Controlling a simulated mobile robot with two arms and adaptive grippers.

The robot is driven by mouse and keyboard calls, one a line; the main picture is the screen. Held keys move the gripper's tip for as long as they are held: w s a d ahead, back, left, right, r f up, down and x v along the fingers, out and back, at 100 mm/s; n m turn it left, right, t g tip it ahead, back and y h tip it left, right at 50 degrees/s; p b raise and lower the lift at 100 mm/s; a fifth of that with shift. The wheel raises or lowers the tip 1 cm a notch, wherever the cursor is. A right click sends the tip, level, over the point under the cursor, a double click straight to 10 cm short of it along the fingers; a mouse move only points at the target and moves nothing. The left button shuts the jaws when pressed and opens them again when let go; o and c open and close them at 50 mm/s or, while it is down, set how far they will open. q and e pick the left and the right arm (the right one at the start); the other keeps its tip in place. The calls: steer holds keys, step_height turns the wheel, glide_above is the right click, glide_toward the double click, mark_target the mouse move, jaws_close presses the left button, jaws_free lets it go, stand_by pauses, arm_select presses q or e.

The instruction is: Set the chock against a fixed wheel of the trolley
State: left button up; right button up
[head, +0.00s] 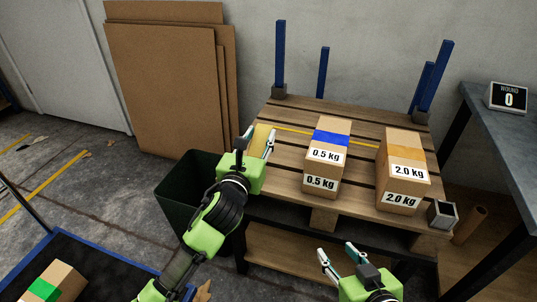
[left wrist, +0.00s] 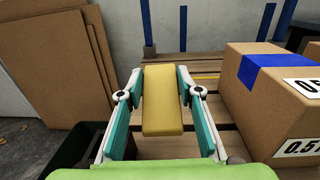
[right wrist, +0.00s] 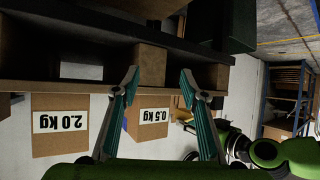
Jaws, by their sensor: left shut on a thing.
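My left gripper (head: 260,145) is shut on a yellow block (left wrist: 162,100), which looks like the chock. It holds the block at the left front of the pallet platform, between its two teal-and-white fingers; I cannot tell whether the block touches the pallet. The block (head: 262,134) also shows in the head view. A dark platform with a blue rim (head: 92,267), which looks like the trolley, is at the lower left. Its wheels are not visible. My right gripper (head: 336,252) is open and empty in front of the pallet, at the lower middle.
A 0.5 kg box (head: 327,172) and a 2.0 kg box (head: 404,148) stand on the wooden pallet (head: 289,150). A dark bin (head: 177,200) is below my left gripper. Cardboard sheets (head: 160,90) lean on the wall. A grey table (head: 510,135) is at right.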

arm_select(q)
steer(key=shift+w+d+f+b, duration=0.3)
steer(key=shift+w+d+f, duration=0.05)
steer(key=shift+f, duration=0.2)
steer(key=shift+w+d+f+b, duration=0.3)
steer(key=shift+d+f, duration=0.05)
steer(key=shift+f, duration=0.2)
steer(key=shift+w+d+f, duration=0.1)
steer(key=shift+f, duration=0.05)
steer(key=f, duration=0.1)
steer(key=f+b, duration=0.2)
steer(key=shift+w+d+f, duration=0.1)
steer(key=shift+w+d, duration=0.2)
steer(key=shift+d, duration=0.05)
steer(key=shift+p, duration=0.35)
steer(key=shift+f, duration=0.2)
arm_select(e)
steer(key=w+a+r+t+y, duration=0.1)
steer(key=w+r+t, duration=0.1)
steer(key=r, duration=0.5)
steer(key=w+a+r+t+y, duration=0.1)
steer(key=w+a+r+t, duration=0.1)
steer(key=r+t, duration=0.3)
step_height(320, 180, up, 2)
steer(key=shift+r+y, duration=0.1)
steer(key=shift+y, duration=0.2)
steer(key=shift+w, duration=0.1)
